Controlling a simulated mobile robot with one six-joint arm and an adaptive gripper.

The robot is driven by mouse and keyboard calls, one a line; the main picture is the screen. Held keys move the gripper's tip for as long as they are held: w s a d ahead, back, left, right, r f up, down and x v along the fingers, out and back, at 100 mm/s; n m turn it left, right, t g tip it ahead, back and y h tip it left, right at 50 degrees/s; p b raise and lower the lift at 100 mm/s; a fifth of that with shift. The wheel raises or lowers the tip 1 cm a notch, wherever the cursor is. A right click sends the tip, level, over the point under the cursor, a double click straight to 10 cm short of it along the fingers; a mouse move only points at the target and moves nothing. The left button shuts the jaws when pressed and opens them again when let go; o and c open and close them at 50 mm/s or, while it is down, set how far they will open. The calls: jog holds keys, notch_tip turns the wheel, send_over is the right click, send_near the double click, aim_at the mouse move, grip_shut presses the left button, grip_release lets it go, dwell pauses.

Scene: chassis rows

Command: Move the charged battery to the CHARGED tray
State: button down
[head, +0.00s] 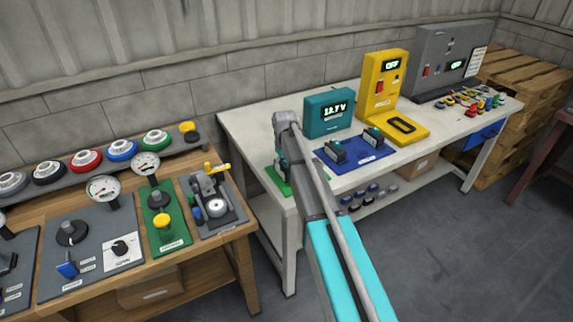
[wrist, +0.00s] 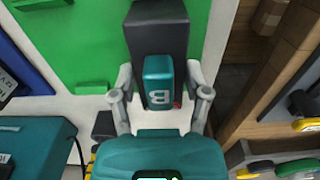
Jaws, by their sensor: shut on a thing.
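My gripper (wrist: 163,95) is shut on a battery (wrist: 158,82) with a teal top marked B and a dark body. One finger is on each side of it in the wrist view. The green tray (wrist: 85,45) lies under and around the battery. I cannot tell whether the battery rests on it or hangs just above. In the head view the green tray (head: 275,182) is at the bench's left end, with my arm hiding most of my gripper there. The blue tray (head: 352,162) to its right carries two more teal-topped batteries (head: 335,150) (head: 372,137).
A teal meter (head: 328,112) with a lit voltage readout stands behind the trays. A yellow unit (head: 385,80) and a grey unit (head: 450,58), both showing OFF, stand farther right. A wooden bench (head: 235,232) with gauges and valves is close on the left.

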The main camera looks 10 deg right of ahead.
grip_release()
jog(key=shift+s, duration=0.1)
dwell(0.5)
